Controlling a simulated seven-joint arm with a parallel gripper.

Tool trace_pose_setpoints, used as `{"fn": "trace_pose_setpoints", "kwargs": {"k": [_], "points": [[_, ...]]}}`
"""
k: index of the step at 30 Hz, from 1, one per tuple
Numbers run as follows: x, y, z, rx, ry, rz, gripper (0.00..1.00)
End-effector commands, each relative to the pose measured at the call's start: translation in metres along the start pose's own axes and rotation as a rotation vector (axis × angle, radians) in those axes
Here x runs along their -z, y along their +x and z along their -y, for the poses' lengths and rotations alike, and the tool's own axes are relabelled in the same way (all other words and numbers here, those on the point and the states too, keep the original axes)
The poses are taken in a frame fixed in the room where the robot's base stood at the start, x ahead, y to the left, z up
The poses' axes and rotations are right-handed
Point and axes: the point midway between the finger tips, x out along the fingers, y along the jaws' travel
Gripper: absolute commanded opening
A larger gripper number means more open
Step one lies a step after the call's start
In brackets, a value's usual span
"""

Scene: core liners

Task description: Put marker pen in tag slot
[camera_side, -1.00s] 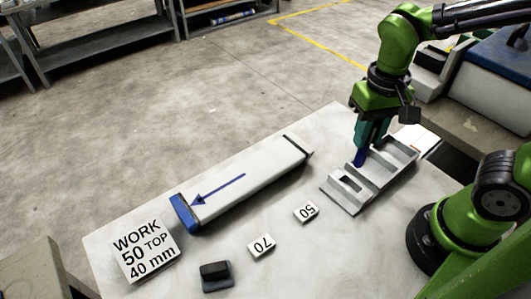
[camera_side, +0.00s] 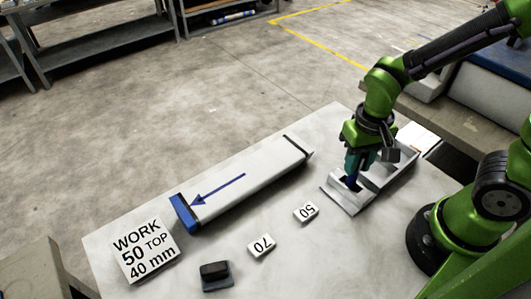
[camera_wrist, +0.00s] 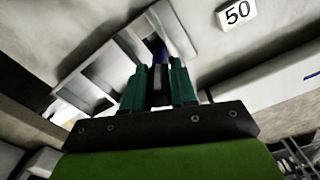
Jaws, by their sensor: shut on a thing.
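The marker pen (camera_wrist: 159,50) is blue and held between the teal fingers of my gripper (camera_wrist: 160,80) in the wrist view. In the side view my gripper (camera_side: 356,168) is shut on the pen (camera_side: 352,183), which points down at the near-left end of the grey tray (camera_side: 342,203). The tray has several compartments; its near-left end has a small slot, and the pen's tip is at or over it. I cannot tell whether the tip is inside the slot. The tray also shows in the wrist view (camera_wrist: 112,45), behind the fingers.
A white core liner (camera_side: 245,190) with a blue end cap and a blue arrow lies on the table. Tags marked 50 (camera_side: 306,212) and 70 (camera_side: 261,246), a dark block (camera_side: 215,275) and a work card (camera_side: 146,247) lie in front. The table between is clear.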

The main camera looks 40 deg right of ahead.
Motion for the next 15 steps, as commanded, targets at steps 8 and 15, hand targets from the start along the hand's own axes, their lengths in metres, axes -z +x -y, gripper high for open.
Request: {"fn": "trace_pose_setpoints", "kwargs": {"k": [8,15], "points": [[0.0000,0.0008,0.0000,0.000,0.000,0.000,0.52],[0.0000,-0.0011,0.0001,0.000,0.000,0.000,0.52]]}}
